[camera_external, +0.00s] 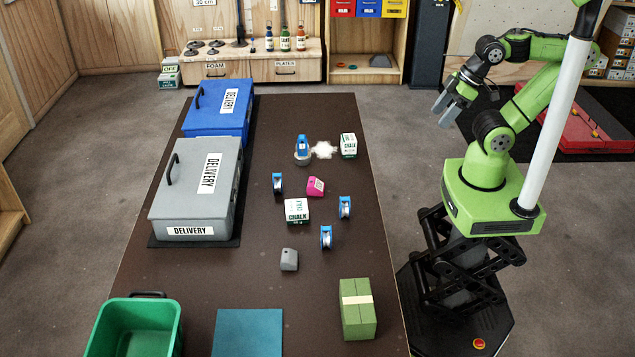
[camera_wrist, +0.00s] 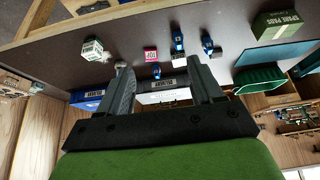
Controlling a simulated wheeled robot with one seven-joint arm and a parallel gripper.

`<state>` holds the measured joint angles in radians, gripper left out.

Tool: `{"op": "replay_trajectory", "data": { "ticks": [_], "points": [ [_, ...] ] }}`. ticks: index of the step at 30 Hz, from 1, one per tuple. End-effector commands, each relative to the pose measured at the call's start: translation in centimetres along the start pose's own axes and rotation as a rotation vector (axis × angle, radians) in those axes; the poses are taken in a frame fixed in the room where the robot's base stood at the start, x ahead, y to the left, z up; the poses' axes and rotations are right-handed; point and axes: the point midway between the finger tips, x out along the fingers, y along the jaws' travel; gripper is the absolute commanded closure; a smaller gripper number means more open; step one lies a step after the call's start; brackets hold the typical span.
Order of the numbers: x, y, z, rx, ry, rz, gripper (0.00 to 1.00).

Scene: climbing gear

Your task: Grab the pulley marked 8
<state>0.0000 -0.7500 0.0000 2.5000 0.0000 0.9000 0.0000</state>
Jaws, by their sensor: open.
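Several blue pulleys with pale wheels are on the dark table in the external view. One is at the back (camera_external: 302,143), on or against a round pale item. Another is at the middle left (camera_external: 277,184), one at the right (camera_external: 345,207) and one nearer the front (camera_external: 326,237). No number is readable on any of them. Blue pulleys also show in the wrist view, at the centre (camera_wrist: 177,42) and to its right (camera_wrist: 208,47). My gripper (camera_external: 443,112) is open and empty, raised right of the table and apart from every pulley; its fingers show in the wrist view (camera_wrist: 160,70).
Among the pulleys are a pink hold (camera_external: 316,186), a grey hold (camera_external: 289,260) and chalk boxes (camera_external: 297,211) (camera_external: 348,146). Grey (camera_external: 190,190) and blue (camera_external: 215,110) delivery boxes line the left. A green bin (camera_external: 132,325) and green carton (camera_external: 358,310) are at the front.

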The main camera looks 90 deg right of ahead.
Motion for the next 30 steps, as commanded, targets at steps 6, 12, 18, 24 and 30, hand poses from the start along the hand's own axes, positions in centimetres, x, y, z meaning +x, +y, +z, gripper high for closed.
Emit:
{"op": "replay_trajectory", "data": {
  "ticks": [6,12,18,24,30],
  "points": [
    [2.6,-0.2,-3.3,0.174,0.019,0.015,0.34],
    [12.0,-0.7,-11.0,0.748,0.081,-0.086,0.34],
    [21.8,-0.1,-15.8,1.486,0.076,-0.349,0.34],
    [29.2,3.3,-18.4,2.355,0.005,-0.720,0.34],
    [32.1,7.3,-18.8,2.888,-0.038,-1.017,0.34]
  ]
}}
